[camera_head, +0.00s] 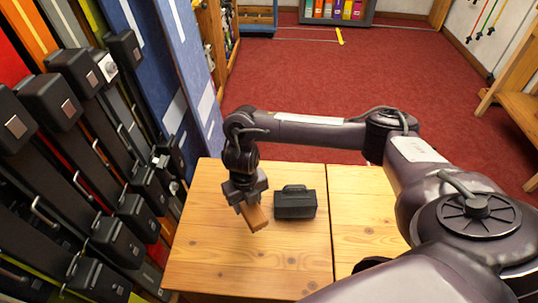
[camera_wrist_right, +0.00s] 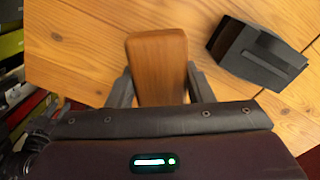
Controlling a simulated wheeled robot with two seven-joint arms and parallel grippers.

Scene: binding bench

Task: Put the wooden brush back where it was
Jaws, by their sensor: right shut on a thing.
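The wooden brush (camera_head: 254,217) is a brown wooden piece in the head view, held over the left part of the table. In the right wrist view its broad wooden face (camera_wrist_right: 157,68) shows between the two fingers. My right gripper (camera_head: 250,204) is shut on it; the gripper also shows in the right wrist view (camera_wrist_right: 156,88). Any bristles are hidden. I cannot tell whether the brush touches the table top. My left gripper is not in view.
A black box-like object (camera_head: 295,203) stands on the wooden table (camera_head: 260,262) just right of the brush; it also shows in the right wrist view (camera_wrist_right: 258,52). Black-cased equipment (camera_head: 80,150) lines the left side. The table's front and right are clear.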

